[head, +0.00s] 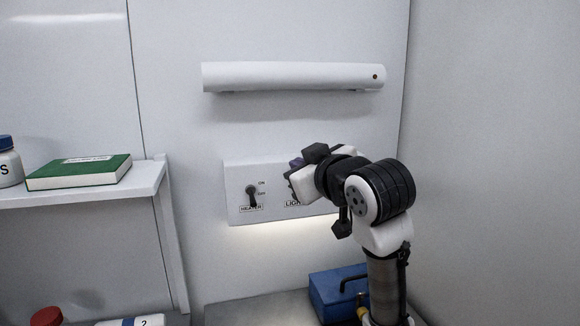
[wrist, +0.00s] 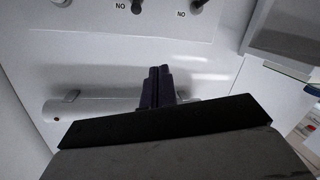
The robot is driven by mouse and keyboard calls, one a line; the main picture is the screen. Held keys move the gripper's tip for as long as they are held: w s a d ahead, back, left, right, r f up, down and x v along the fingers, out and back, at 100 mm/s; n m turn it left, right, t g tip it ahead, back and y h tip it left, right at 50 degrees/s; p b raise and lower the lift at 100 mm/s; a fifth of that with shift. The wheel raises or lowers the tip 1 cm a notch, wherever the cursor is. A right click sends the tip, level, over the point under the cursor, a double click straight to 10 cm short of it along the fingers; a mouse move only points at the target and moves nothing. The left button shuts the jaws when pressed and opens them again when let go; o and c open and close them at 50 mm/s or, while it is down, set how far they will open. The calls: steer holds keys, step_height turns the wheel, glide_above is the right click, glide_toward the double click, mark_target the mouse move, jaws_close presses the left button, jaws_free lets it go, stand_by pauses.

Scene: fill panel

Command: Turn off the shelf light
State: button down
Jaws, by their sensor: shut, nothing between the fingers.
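The white switch panel (head: 236,205) is on the back wall. It bears a dark heater switch (head: 252,197) with ON and OFF marks, and a LIGHT label (head: 292,204) half covered by my gripper (head: 295,166). The light switch is hidden in the head view. The wrist view is upside down; there, the switch beside the heater's (wrist: 137,7) shows at the top edge, its setting unclear. My gripper's dark fingers (wrist: 158,72) are together and empty, apart from the switches. A bright glow (head: 280,232) lies on the wall below the panel.
A long white fixture (head: 290,76) with a small red dot is on the wall above the panel. A shelf (head: 90,190) at the left holds a green book (head: 80,172) and a bottle (head: 9,162). A blue box (head: 335,291) stands below, beside my arm.

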steer(key=shift+w+d+h, duration=0.2)
steer(key=shift+d+h, duration=0.2)
steer(key=shift+d, duration=0.55)
steer(key=w+a+f+p, duration=0.2)
steer(key=w+f+p, duration=0.3)
steer(key=w, duration=0.2)
steer(key=shift+w, duration=0.25)
steer(key=shift+a+f, duration=0.1)
steer(key=shift+f, duration=0.05)
steer(key=shift+f, duration=0.15)
